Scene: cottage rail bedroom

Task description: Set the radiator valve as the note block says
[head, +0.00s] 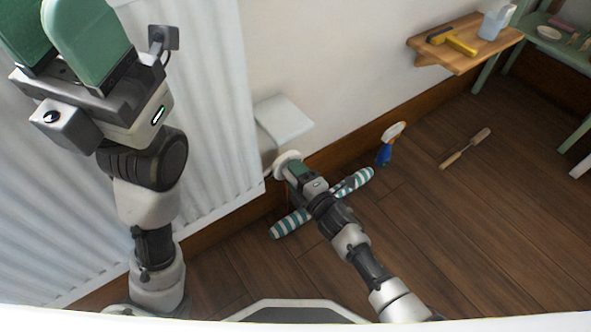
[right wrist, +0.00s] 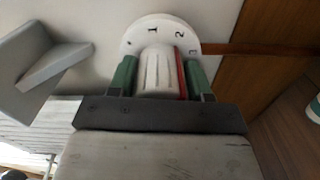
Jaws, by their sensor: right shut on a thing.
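The white radiator valve (right wrist: 158,72) has a ribbed knob in front of a round dial. The dial (right wrist: 152,22) shows 1, 2 and 3, with a small mark at its left. A red stripe (right wrist: 182,76) runs along the knob's right side, toward the 2 and 3 side. My right gripper (right wrist: 160,78) is shut on the knob, one green finger on each side. In the head view, my right gripper (head: 292,168) is at the valve beside the radiator (head: 215,100). My left gripper (head: 65,30) is open and empty, raised before the radiator. No note text is readable.
A light grey block-like piece (head: 284,118) juts from the wall above the valve. A striped roll (head: 290,223) lies under my right arm. A blue and white bottle (head: 386,150) and a wooden-handled tool (head: 465,148) are on the floor. A wall shelf (head: 465,60) holds a yellow tool.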

